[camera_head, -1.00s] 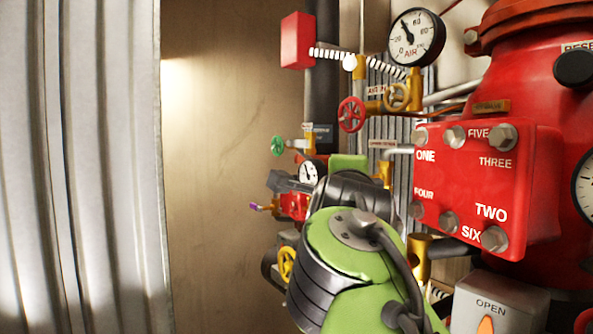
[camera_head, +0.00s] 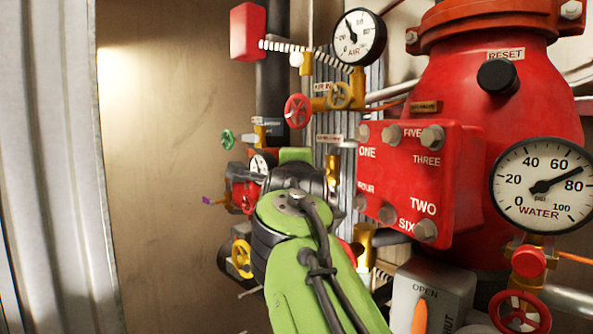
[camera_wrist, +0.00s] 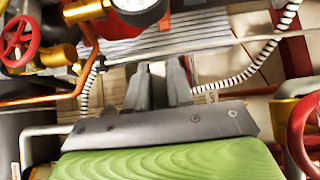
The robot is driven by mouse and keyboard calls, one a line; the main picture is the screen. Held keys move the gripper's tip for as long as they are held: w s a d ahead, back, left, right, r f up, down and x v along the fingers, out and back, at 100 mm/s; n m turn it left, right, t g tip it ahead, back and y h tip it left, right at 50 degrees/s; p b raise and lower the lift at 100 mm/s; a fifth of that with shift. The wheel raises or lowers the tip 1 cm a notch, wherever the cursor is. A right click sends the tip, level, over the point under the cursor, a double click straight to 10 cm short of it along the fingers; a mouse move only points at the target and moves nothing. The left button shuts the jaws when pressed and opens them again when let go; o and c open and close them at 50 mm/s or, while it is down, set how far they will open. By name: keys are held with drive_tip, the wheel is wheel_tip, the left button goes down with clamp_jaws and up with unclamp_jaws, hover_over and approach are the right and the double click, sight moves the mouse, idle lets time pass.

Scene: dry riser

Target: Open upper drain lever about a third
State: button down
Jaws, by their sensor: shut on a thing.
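My gripper (camera_head: 236,173) shows from behind in the head view, past my green and dark arm, in front of the brown wall and pipework. In the wrist view the two grey fingers (camera_wrist: 160,84) are closed around a small pale piece that shows between them. This fits the upper drain lever, but the fingers cover most of it, so its angle cannot be read. A small purple handle (camera_head: 208,200) shows just below and left of the gripper in the head view, apart from the fingers.
The red valve body (camera_head: 500,90), its numbered cover (camera_head: 420,180) and the water gauge (camera_head: 542,185) stand to the right. Red (camera_head: 298,110), green (camera_head: 228,139) and yellow (camera_head: 241,257) handwheels crowd the pipes. A corrugated panel (camera_head: 50,170) fills the left edge.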

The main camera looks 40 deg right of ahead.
drive_tip(key=shift+n+g+y+p, duration=0.3)
drive_tip(key=shift+n+g+p, duration=0.3)
drive_tip(key=shift+p, duration=0.5)
drive_tip(key=shift+f+n+g+p, duration=0.3)
drive_tip(key=shift+n+g+p, duration=0.1)
drive_tip(key=shift+p, duration=0.3)
drive_tip(key=shift+s+f+n+g+y, duration=0.15)
drive_tip(key=shift+f+n+g+y, duration=0.35)
drive_tip(key=shift+f, duration=0.05)
drive_tip(key=c, duration=1.1)
unclamp_jaws()
drive_tip(key=shift+v, duration=7.9)
